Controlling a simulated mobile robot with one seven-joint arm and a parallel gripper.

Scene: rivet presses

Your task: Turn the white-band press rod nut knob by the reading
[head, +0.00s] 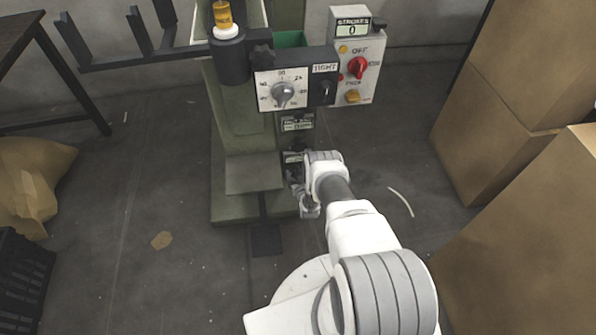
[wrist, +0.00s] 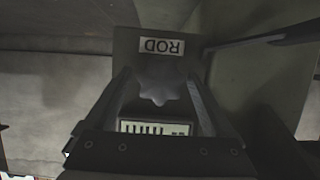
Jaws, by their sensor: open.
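In the wrist view a grey star-shaped knob (wrist: 158,88) sits below an upside-down ROD label (wrist: 162,46). My gripper (wrist: 158,76) is open, with one finger on each side of the knob. I cannot tell whether either finger touches it. A pale scale plate (wrist: 155,127) with dark marks shows between the finger bases, too small to read and partly cut off by my gripper. In the head view the green press (head: 240,150) stands ahead, and my wrist hides the knob low on its right side.
The press carries a dial (head: 283,95), a TIGHT sign (head: 325,68) and a control box (head: 356,60) reading STROKES 0. A white ring (head: 226,32) sits under an amber cup. Cardboard boxes (head: 500,130) stand right, a sack (head: 35,180) and black crate (head: 22,280) left.

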